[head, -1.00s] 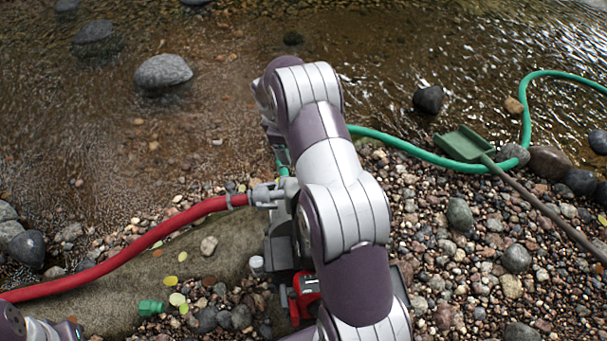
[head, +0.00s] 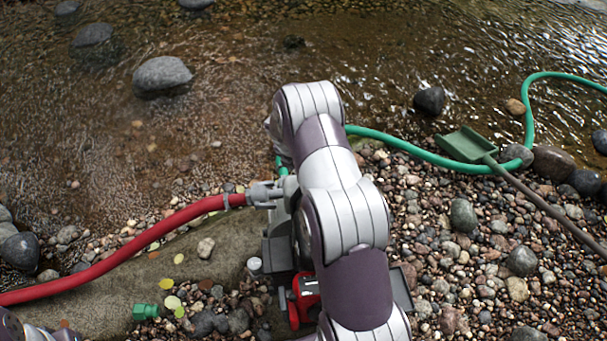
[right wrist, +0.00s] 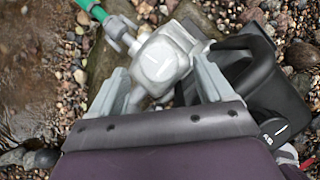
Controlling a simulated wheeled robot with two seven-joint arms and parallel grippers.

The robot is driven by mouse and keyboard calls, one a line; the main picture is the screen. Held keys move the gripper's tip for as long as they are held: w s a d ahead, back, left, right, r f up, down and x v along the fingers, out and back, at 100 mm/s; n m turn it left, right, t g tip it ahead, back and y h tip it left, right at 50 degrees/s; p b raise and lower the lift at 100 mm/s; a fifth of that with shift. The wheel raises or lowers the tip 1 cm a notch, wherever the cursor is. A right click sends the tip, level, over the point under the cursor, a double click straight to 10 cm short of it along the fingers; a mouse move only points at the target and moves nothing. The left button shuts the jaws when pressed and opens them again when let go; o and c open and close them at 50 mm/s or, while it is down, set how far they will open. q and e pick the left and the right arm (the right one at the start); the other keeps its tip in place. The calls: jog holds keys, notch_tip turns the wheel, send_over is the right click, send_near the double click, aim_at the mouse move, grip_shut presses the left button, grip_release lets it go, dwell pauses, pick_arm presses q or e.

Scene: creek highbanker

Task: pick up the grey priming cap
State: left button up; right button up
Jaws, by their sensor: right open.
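In the right wrist view, my right gripper (right wrist: 160,88) is open, its two grey fingers pointing down at the pump. A blurred pale grey rounded block (right wrist: 163,62) on the pump shows between and beyond the fingers; I cannot tell if the grey priming cap is part of it. No contact is clear. In the head view, the grey and red pump (head: 277,250) is partly hidden by my right arm, which also hides that gripper. A small grey, pale-topped cylinder (head: 254,266) sits left of the pump; I cannot tell if it is the cap. My left gripper is out of view.
A red hose (head: 120,258) joins the pump from the left. A green hose (head: 420,155) runs behind my right arm, past a green scoop (head: 465,144). A black handle (right wrist: 250,55) stands right of the fingers.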

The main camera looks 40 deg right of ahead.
jog(key=x, duration=0.3)
jog(key=shift+r, duration=0.2)
jog(key=shift+c, duration=0.3)
jog(key=c, duration=1.1)
jog(key=shift+o, duration=0.2)
